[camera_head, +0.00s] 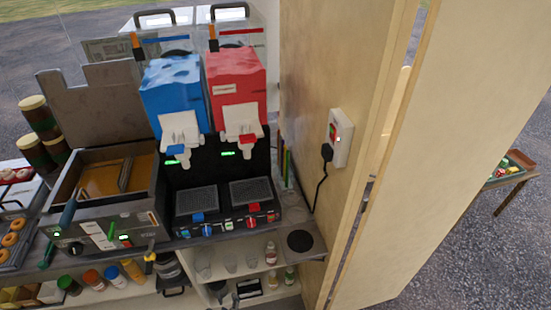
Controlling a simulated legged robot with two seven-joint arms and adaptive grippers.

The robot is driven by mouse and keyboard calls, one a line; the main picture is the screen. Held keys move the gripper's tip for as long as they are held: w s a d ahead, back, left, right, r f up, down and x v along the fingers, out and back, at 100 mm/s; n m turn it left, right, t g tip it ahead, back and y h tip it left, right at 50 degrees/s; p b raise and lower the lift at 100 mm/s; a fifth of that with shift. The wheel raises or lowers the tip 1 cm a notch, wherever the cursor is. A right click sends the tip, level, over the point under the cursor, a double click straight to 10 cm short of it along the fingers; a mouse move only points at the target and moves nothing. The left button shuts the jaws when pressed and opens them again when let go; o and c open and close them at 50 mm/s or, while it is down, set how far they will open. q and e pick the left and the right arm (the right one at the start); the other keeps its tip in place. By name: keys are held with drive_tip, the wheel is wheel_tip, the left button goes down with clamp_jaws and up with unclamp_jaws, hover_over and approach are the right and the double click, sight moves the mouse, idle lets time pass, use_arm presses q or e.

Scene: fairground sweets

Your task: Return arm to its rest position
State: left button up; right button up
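Neither of my arms shows in the head view, and neither gripper is in the picture. I cannot see where they are or whether they hold anything. A drinks machine (228,165) with a blue tank (173,95) and a red tank (238,85) stands on the counter in the middle.
A fryer (105,205) with a raised lid stands left of the machine. Donuts (14,240) lie at the far left. Shelves (250,275) below hold bottles and cups. A wooden wall (325,70) with a socket (340,138) closes off the right side.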

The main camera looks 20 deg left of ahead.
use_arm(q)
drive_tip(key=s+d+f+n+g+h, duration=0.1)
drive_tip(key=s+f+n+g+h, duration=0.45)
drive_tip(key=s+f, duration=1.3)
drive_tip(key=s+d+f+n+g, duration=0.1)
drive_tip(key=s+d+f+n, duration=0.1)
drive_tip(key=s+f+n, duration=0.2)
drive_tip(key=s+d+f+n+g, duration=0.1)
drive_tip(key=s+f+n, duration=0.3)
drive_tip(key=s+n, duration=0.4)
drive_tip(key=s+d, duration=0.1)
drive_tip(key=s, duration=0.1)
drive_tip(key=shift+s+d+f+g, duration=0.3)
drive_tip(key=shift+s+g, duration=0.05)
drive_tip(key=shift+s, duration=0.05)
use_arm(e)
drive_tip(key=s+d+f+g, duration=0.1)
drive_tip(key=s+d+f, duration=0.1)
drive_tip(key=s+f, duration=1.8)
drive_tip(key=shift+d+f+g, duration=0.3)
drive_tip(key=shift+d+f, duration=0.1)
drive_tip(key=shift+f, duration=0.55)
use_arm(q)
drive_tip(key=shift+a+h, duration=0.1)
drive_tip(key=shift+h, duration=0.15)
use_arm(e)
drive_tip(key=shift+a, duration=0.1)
